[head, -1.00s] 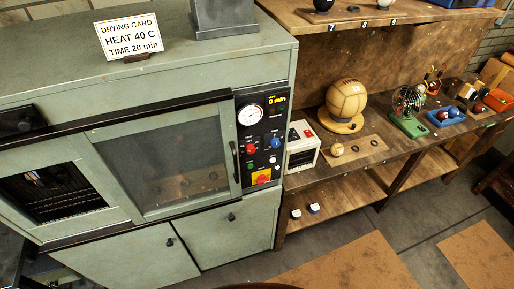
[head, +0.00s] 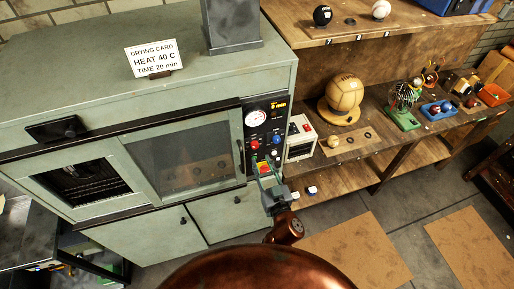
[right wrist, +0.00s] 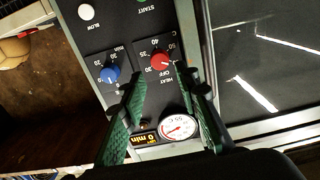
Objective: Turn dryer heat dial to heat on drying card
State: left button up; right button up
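The grey-green dryer (head: 100,95) fills the left of the head view. Its black control panel (head: 265,120) carries a white gauge, a red heat dial (head: 255,144) and a blue time dial (head: 276,139). The drying card (head: 152,59) on top reads HEAT 40 C, TIME 20 min. My right gripper (head: 267,174) is in front of the lower panel. In the right wrist view its green fingers are spread apart and empty, with the heat dial (right wrist: 160,62) beyond the tips. My left gripper is out of view.
The blue dial (right wrist: 109,74) lies close beside the heat dial, and the gauge (right wrist: 178,128) is also near the fingers. Right of the dryer, a white boxed device (head: 299,143) and a brown leather ball (head: 345,93) stand on the wooden bench. Floor mats lie in front.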

aim_at(256, 148)
jog(key=x, duration=0.6)
jog(key=shift+w+a+f+p, duration=0.1)
jog(key=shift+w+p, duration=0.3)
jog(key=shift+c, duration=0.3)
grip_shut()
